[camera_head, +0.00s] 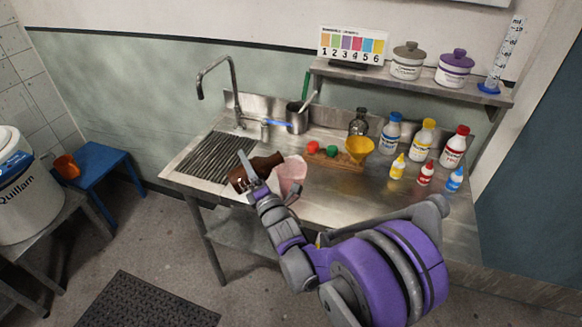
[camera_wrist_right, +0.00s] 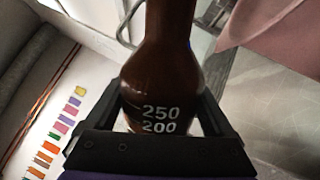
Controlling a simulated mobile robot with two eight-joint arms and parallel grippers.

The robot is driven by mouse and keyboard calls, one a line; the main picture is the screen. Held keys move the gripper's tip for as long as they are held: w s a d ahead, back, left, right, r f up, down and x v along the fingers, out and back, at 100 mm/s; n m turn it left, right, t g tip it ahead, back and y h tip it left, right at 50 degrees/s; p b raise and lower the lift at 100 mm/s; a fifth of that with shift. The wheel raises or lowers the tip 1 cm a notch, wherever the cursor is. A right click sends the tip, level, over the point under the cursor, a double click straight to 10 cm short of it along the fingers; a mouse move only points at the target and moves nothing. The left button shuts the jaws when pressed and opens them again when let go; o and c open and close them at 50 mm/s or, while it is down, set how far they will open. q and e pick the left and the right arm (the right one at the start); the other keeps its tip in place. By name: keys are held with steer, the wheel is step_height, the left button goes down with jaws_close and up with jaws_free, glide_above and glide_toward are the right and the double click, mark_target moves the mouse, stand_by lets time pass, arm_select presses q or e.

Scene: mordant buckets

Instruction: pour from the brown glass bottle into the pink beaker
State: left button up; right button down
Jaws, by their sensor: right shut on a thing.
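The brown glass bottle (camera_head: 263,164) is held in the air by my right gripper (camera_head: 250,172), tilted far over with its neck toward the right. In the right wrist view the bottle (camera_wrist_right: 162,75) sits between both fingers, with white marks 250 and 200 showing. The pink beaker (camera_head: 291,175) is just right of the bottle's neck, partly behind my arm. Its pink wall also shows at the upper right of the wrist view (camera_wrist_right: 275,35). The bottle's mouth and any liquid flow cannot be made out. My left gripper is not in view.
A dark glass bottle (camera_head: 358,122) and several capped bottles stand farther right. The sink tap (camera_head: 217,72) rises behind the ribbed drainer (camera_head: 205,157).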

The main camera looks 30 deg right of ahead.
steer(key=shift+d+r+m+h, duration=0.3)
steer(key=shift+d+r+m, duration=0.35)
steer(key=shift+m, duration=0.45)
stand_by(1.4)
steer(key=shift+m, duration=0.5)
stand_by(1.2)
